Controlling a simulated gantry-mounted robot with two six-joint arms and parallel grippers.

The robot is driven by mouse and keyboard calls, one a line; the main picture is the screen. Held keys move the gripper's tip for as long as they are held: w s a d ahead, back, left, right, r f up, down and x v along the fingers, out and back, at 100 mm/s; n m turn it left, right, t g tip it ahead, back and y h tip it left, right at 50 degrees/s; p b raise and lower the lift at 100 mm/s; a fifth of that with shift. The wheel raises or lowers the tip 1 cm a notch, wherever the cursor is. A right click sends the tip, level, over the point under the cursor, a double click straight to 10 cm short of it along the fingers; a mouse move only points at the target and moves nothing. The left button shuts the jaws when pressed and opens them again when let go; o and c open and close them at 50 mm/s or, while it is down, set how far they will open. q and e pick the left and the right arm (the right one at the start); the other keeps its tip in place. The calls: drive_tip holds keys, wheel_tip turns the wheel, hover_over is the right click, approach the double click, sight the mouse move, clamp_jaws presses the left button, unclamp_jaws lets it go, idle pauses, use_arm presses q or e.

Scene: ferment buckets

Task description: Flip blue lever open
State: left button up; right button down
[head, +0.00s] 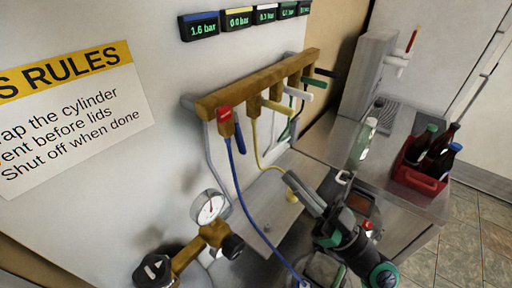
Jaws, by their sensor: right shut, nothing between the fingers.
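A brass manifold (240,92) is mounted on the wall with a row of valves. The blue lever (239,139) is at the valve nearest the front, below a red cap (224,113). It points down, beside the top of a blue hose (241,190). My right gripper (291,180) is below and to the right of the manifold, clear of the blue lever. It is shut and empty, its tips near the yellow hose's lower end. My left gripper is not in view.
Yellow (279,107), white (299,96) and green (314,82) levers stick out further along. A gauge (209,207) stands low in front. A red crate (419,180) of bottles and a clear bottle (362,146) stand on a metal counter at right. Pressure displays (200,28) hang above.

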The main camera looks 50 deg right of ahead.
sight(243, 140)
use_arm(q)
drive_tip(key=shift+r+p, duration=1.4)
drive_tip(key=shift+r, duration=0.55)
use_arm(e)
drive_tip(key=shift+w+a+r, duration=0.1)
drive_tip(key=shift+w+r, duration=0.25)
drive_tip(key=shift+w, duration=1.25)
drive_tip(key=shift+w+a+r, duration=0.15)
drive_tip(key=shift+w+r, duration=0.25)
drive_tip(key=shift+w, duration=1.15)
drive_tip(key=shift+w+a+r, duration=0.1)
drive_tip(key=shift+w+r, duration=0.25)
drive_tip(key=shift+w, duration=1.25)
